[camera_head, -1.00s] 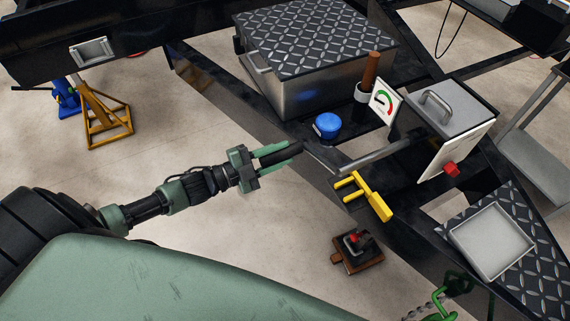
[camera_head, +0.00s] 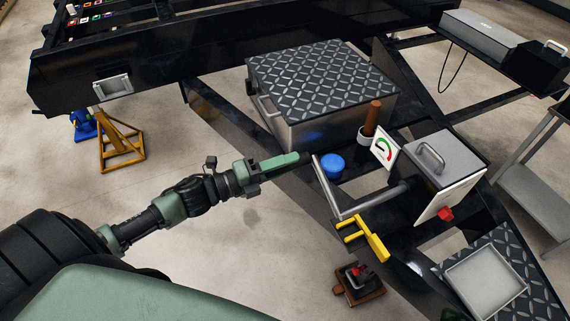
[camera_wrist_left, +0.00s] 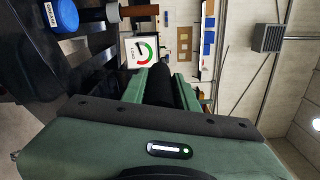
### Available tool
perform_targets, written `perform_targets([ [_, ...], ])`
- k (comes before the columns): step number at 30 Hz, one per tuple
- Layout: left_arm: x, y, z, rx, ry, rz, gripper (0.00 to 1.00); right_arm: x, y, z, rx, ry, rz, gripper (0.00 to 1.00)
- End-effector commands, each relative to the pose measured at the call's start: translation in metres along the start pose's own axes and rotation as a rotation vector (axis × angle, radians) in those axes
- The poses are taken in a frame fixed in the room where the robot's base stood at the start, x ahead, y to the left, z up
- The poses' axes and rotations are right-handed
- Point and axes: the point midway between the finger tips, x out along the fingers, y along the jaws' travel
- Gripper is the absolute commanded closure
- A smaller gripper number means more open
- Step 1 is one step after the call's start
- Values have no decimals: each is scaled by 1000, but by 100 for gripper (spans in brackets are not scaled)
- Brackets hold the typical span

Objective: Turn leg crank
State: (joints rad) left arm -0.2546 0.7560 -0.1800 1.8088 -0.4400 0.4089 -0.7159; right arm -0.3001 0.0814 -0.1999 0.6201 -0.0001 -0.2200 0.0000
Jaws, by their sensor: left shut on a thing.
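The leg crank (camera_head: 328,190) is a grey bent bar beside the trailer frame. Its shaft runs right toward the grey box, and its arm rises up and left toward my left gripper (camera_head: 297,158). The green fingers are shut on the crank's black handle. In the left wrist view the dark round handle (camera_wrist_left: 159,84) lies between the two green fingers (camera_wrist_left: 160,88). The fingers hide part of the handle in the head view. My right gripper is not in view.
A blue cap (camera_head: 332,166), a wooden-handled tool (camera_head: 373,117) and a gauge card (camera_head: 384,148) stand near the crank. A yellow fork-shaped part (camera_head: 372,240) sits just below the shaft. A grey box (camera_head: 445,160) and a tread-plate box (camera_head: 320,80) are on the frame.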

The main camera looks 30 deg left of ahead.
Motion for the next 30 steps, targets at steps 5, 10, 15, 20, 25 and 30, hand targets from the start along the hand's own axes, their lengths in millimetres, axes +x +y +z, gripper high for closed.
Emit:
perform_targets([
  [5,0,-13,-3,71,1,-1,100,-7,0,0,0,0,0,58],
  [10,0,-17,-4,105,1,-2,100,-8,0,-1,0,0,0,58],
  [15,0,-18,-5,114,1,-2,100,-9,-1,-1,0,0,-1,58],
  [20,0,-18,-5,114,2,-2,100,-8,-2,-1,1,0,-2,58],
  [25,0,-18,-5,113,2,-2,60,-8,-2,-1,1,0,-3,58],
  [30,0,-18,-5,111,1,-1,50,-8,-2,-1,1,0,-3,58],
])
